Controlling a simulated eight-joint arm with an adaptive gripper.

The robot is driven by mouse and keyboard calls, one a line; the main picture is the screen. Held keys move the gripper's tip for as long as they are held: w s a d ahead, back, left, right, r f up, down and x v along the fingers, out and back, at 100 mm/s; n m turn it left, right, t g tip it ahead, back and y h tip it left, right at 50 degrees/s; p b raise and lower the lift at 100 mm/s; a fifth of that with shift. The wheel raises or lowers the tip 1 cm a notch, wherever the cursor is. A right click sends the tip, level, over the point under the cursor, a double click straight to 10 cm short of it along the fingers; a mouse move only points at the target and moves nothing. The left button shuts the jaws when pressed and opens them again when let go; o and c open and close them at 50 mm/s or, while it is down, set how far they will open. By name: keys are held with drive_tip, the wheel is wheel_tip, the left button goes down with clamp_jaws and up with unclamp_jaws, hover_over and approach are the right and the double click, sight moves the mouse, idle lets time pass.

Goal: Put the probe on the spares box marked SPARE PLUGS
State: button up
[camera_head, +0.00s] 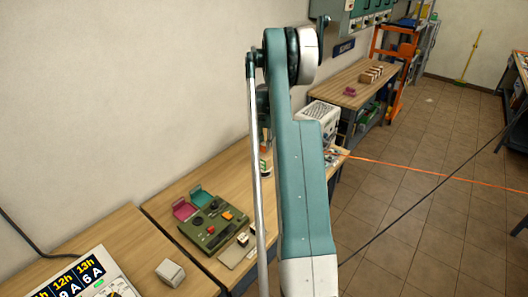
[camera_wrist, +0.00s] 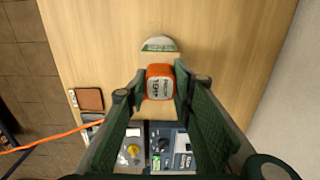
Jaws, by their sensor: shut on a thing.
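In the wrist view my gripper (camera_wrist: 160,84) points down over a wooden bench and is shut on an orange block (camera_wrist: 159,70) with a white label. The label's print is too small to read surely, and I cannot tell whether this block is the probe. Ahead of the fingers lies a pale rounded piece with a green label (camera_wrist: 159,44). A brown tray (camera_wrist: 89,99) with a small pale label is at the left; its words are unreadable. I cannot pick out a box marked SPARE PLUGS. In the head view my arm hides the gripper.
Below the fingers in the wrist view are panels with a yellow knob (camera_wrist: 133,150) and a dark knob (camera_wrist: 163,145). An orange cable (camera_wrist: 45,140) runs left. In the head view, an olive device (camera_head: 213,222) and a white box (camera_head: 170,272) stand on the benches.

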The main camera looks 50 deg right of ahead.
sight(264, 156)
drive_tip(key=shift+f, duration=0.1)
drive_tip(key=shift+f, duration=1.75)
drive_tip(key=shift+f, duration=0.15)
drive_tip(key=o, duration=0.9)
wheel_tip(264, 156, up, 12)
drive_tip(key=shift+r, duration=0.15)
drive_tip(key=shift+a, duration=0.1)
